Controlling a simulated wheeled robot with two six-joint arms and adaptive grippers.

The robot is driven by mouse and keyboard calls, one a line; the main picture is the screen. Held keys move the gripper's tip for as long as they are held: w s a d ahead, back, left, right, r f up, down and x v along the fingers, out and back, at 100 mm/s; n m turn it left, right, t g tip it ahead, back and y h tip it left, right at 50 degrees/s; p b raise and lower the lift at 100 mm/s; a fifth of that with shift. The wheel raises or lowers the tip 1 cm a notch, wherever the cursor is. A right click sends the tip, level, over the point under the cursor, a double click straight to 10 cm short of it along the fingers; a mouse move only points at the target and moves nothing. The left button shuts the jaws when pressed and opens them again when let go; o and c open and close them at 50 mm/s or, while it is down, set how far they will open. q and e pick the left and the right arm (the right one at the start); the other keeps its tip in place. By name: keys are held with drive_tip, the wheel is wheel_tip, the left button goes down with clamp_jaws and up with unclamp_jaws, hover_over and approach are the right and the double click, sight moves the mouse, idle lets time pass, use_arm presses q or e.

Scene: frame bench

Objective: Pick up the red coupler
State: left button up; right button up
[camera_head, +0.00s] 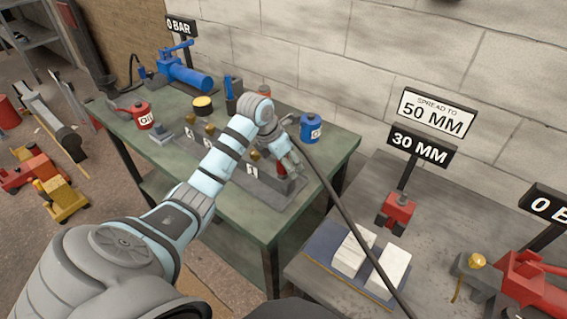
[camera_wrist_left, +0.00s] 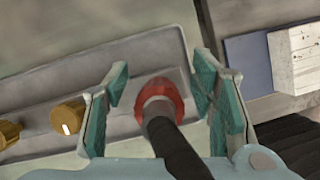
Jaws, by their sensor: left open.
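The red coupler (camera_wrist_left: 158,92) shows in the wrist view as a red ring on the end of a dark cylindrical body, over a grey plate. In the head view it is a small red piece (camera_head: 282,170) at the right end of the grey plate, partly covered by my gripper. My left gripper (camera_head: 287,157) is open above the plate. In the wrist view its two fingers (camera_wrist_left: 160,82) stand on either side of the coupler with gaps; no contact is visible. My right gripper is not in view.
Brass fittings (camera_wrist_left: 68,115) sit beside the coupler on the grey plate (camera_head: 268,192). A blue can (camera_head: 311,128) stands close behind my gripper. A long dark hose or rod (camera_head: 345,215) slants down right. White blocks (camera_head: 389,268) lie on the right-hand table.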

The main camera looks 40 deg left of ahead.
use_arm(q)
clamp_jaws()
drive_tip(key=shift+r, duration=0.15)
wheel_tip(320, 180, up, 10)
drive_tip(key=shift+r+p, duration=0.1)
drive_tip(key=shift+p, duration=0.6)
wheel_tip(320, 180, up, 10)
drive_tip(key=p, duration=0.8)
